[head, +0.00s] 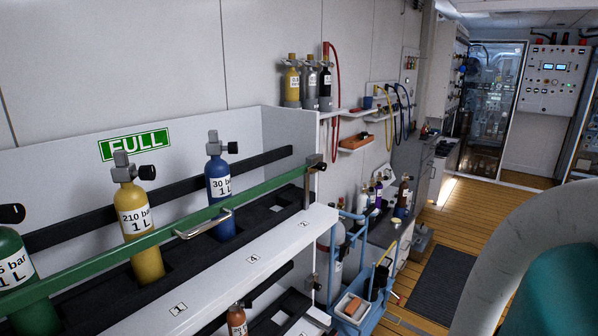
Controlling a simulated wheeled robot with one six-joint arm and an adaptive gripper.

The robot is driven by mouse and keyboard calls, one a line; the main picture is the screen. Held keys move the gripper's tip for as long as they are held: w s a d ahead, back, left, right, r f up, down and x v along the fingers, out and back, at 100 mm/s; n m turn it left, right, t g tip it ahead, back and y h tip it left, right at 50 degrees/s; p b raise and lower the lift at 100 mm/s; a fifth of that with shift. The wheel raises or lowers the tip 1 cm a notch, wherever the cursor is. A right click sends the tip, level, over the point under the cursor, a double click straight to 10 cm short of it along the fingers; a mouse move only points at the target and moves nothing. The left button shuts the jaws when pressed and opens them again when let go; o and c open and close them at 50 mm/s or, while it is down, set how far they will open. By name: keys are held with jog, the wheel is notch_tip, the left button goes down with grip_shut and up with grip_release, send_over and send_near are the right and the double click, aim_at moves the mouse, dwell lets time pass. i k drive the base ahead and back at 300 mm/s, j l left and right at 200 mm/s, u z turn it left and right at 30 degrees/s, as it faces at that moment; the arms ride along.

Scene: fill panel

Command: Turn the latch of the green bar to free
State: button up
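The green bar (110,254) runs slantwise across the front of the white rack, from the lower left up to the right. It passes in front of a yellow cylinder (137,222) and a blue cylinder (220,186), and of a green cylinder (14,270) cut by the left edge. A metal handle (205,224) sits on the bar. At the bar's right end is a small latch (315,163) with a dark knob; its exact setting is too small to tell. The bar lies across the cylinders. My gripper is not in view.
A green FULL sign (134,144) marks the rack's back wall. A lower shelf holds an orange-brown cylinder (237,321). A blue trolley (362,290) stands right of the rack. The wooden floor (490,215) beyond is mostly open, with a dark mat (446,286).

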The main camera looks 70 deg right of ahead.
aim_at(320, 166)
jog(key=z, duration=1.5)
